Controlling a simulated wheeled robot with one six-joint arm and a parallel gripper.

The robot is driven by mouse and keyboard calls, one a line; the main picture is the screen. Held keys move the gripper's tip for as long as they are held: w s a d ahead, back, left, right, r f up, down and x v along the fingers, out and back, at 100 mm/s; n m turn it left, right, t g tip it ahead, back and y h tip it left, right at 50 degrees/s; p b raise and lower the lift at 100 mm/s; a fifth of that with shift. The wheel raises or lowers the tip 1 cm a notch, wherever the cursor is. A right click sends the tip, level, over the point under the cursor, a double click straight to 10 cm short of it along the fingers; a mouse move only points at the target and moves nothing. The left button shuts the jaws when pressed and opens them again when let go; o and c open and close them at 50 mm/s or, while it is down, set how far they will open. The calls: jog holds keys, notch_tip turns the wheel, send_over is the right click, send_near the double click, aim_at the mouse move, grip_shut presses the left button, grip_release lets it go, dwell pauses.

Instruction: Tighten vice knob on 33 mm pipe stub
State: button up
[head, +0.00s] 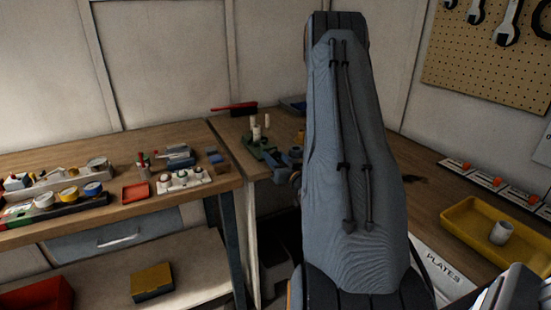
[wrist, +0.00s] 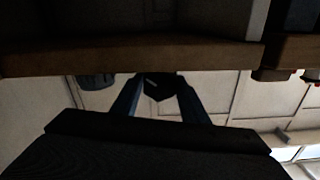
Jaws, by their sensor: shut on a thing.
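In the wrist view, my gripper (wrist: 160,82) has its two blue fingers closed on either side of a dark knob (wrist: 158,90). The knob sits just beside the edge of a wooden bench top. In the head view, my arm covers the gripper and the knob. A blue vice (head: 287,160) shows partly at the bench's edge, left of my arm. Its jaws are too small and too covered to read. I cannot tell whether a pipe stub is in it. A short grey pipe piece (head: 502,232) stands in the yellow tray (head: 470,237) at right.
A green holder (head: 262,148) with pale upright pieces stands behind the vice. The left bench (head: 100,220) carries racks, jars and a red tray (head: 135,191). A pegboard (head: 490,60) with wrenches hangs at right. A dark round thing (wrist: 97,82) shows beside the bench edge in the wrist view.

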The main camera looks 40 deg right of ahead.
jog(key=shift+m, duration=1.7)
jog(key=o, duration=1.1)
jog(key=shift+c, duration=0.2)
jog(key=shift+s, duration=0.1)
jog(key=shift+f, duration=0.15)
